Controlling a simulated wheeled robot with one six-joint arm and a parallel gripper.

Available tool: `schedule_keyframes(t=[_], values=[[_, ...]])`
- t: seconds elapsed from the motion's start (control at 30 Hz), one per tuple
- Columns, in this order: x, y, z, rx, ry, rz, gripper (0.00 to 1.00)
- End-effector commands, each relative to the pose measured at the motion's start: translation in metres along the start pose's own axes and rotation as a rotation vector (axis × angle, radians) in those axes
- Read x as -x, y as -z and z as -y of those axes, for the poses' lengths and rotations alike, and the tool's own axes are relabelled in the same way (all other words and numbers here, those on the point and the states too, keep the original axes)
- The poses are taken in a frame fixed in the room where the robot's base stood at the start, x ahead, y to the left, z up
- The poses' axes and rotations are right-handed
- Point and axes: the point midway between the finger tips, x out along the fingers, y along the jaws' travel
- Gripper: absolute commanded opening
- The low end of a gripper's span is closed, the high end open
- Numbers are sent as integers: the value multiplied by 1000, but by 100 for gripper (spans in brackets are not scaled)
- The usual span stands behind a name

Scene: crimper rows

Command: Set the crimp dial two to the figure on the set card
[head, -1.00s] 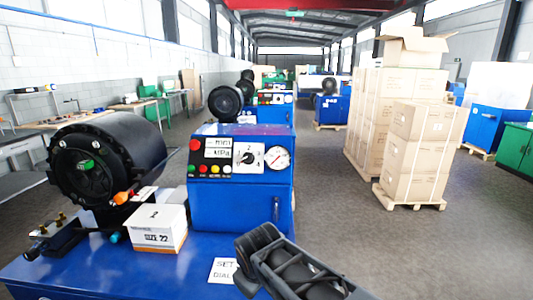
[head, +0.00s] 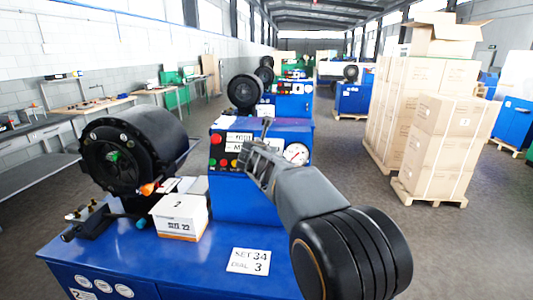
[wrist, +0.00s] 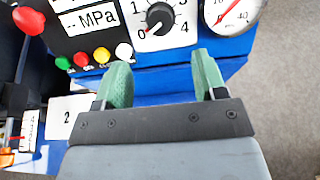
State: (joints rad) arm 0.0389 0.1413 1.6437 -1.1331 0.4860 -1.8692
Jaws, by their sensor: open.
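The dial (wrist: 157,14) is a black knob on a white plate, partly cut off at the top of the wrist view. Its red mark points lower left, near the 0; a 3 and 4 show on the right. In the head view my gripper hides it. My gripper (wrist: 160,72) is open and empty, its green-padded fingers below the dial, apart from it. In the head view my gripper (head: 260,158) is before the blue control box (head: 245,203). The white set card (head: 248,261) lies on the blue bench top and appears to read "SET 34, DIAL 3".
A pressure gauge (wrist: 232,12) sits right of the dial. Coloured buttons (wrist: 82,60) and an MPa display (wrist: 93,18) are at its left. A black crimper head (head: 135,150) and a white size 22 box (head: 180,216) stand left. Stacked cartons (head: 440,145) stand right, across open floor.

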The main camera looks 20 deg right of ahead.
Motion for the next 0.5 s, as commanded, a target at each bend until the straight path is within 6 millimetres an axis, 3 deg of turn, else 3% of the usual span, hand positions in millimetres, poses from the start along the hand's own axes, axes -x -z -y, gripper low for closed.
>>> schedule_keyframes(t=[0.2,0.5], values=[[-44,0,0,-3,1,-4,65],[-87,0,0,-4,-1,-2,65]])
